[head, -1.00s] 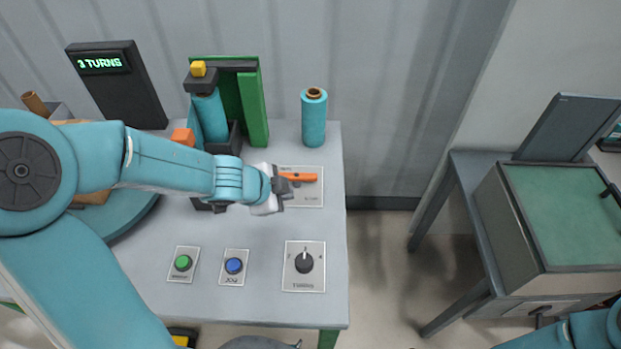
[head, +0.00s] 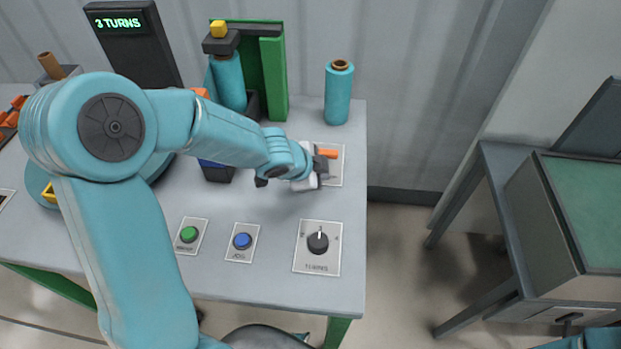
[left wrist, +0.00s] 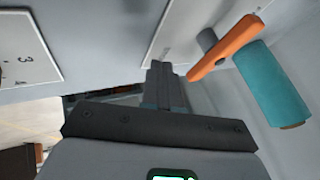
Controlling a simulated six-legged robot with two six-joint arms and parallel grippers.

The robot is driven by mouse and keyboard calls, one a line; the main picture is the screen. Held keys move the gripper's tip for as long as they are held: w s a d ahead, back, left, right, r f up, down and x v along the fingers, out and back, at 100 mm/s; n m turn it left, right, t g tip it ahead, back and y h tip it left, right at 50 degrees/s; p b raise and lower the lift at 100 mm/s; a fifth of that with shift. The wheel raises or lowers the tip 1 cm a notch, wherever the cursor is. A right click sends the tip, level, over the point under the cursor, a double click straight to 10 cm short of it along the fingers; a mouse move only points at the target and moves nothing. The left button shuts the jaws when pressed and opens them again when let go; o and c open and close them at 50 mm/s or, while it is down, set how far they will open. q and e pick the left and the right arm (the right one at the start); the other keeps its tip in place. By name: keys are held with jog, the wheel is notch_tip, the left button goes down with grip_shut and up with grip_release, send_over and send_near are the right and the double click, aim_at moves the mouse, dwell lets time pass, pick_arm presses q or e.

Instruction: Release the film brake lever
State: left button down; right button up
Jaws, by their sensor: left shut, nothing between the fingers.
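The orange brake lever (head: 328,154) is on a pale plate (head: 337,177) near the right edge of the table. In the head view, my left gripper (head: 321,170) is in front of it and hides part of the lever and plate. In the left wrist view, the lever (left wrist: 228,47) slants from a grey pivot, with its near end just right of my shut, empty fingers (left wrist: 158,78). A narrow gap shows between fingertips and lever. My right gripper is out of view.
A teal film roll (head: 339,95) stands behind the lever. Green (head: 189,234) and blue (head: 242,241) buttons and a turns knob (head: 318,243) sit at the front. A green frame (head: 277,75) and a display reading "3 TURNS" (head: 122,22) stand behind.

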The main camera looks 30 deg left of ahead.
pick_arm(q)
jog(key=w+p, duration=0.1)
jog(key=p, duration=0.1)
jog(key=w+a+p, duration=0.1)
jog(key=w+p, duration=0.1)
jog(key=shift+a+r, duration=0.1)
jog(key=shift+w+a, duration=0.25)
jog(key=shift+w, duration=0.15)
jog(key=shift+d+f, duration=0.1)
jog(key=shift+f, duration=0.1)
